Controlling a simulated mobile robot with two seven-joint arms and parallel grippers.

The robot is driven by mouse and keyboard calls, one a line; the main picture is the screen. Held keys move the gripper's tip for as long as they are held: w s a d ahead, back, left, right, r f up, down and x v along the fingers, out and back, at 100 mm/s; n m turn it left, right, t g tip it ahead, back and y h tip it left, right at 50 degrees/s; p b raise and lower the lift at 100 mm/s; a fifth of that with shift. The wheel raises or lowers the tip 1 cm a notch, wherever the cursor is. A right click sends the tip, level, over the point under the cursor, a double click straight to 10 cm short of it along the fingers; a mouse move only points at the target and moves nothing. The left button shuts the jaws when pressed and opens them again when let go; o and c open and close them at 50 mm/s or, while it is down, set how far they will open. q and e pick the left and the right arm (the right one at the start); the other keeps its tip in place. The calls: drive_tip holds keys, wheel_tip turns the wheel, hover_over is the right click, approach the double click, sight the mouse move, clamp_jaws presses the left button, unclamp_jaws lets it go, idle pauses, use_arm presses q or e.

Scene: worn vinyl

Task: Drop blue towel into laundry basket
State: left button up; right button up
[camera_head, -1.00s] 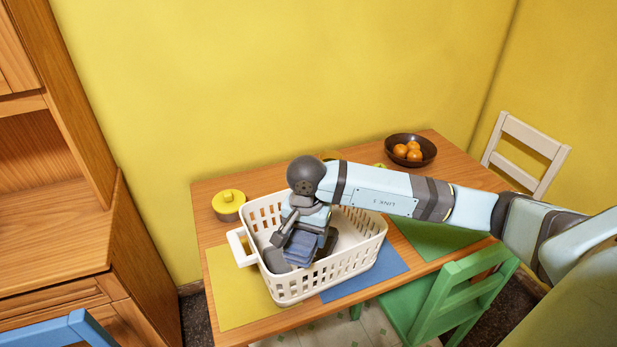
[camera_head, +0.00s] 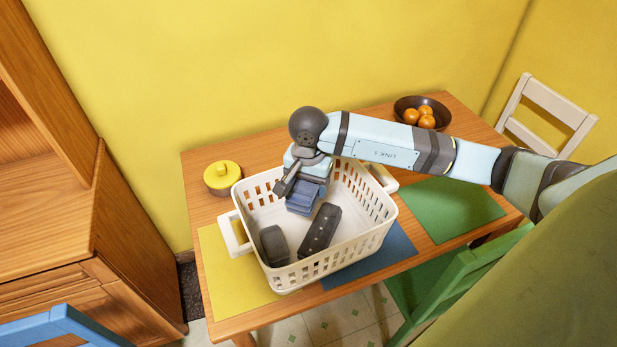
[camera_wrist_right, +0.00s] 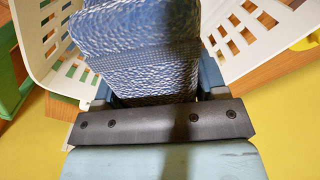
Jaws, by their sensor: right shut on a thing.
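The folded blue towel (camera_head: 306,196) hangs from my right gripper (camera_head: 301,184) in the head view. In the right wrist view, the woven blue and white towel (camera_wrist_right: 135,50) fills the space between the fingers of my right gripper (camera_wrist_right: 158,88). My right gripper is shut on it. The white laundry basket (camera_head: 362,243) stands on the table. Gripper and towel are over the back part of its opening; I cannot tell whether the towel touches it. The basket's slotted walls also show in the right wrist view (camera_wrist_right: 241,35). My left gripper is not in view.
A dark grey block (camera_head: 274,246) and a dark dotted item (camera_head: 320,230) lie in the basket. A yellow-lidded pot (camera_head: 222,177) stands left, a bowl of oranges (camera_head: 405,108) back right. Green (camera_head: 450,208) and blue (camera_head: 388,255) mats lie beside the basket. A green chair (camera_head: 450,285) stands in front.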

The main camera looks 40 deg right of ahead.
drive_tip(key=shift+f+b, duration=0.55)
drive_tip(key=shift+f, duration=1.35)
drive_tip(key=o, duration=1.1)
wheel_tip(320, 180, up, 14)
drive_tip(key=shift+f+b, duration=0.1)
drive_tip(key=shift+b, duration=0.3)
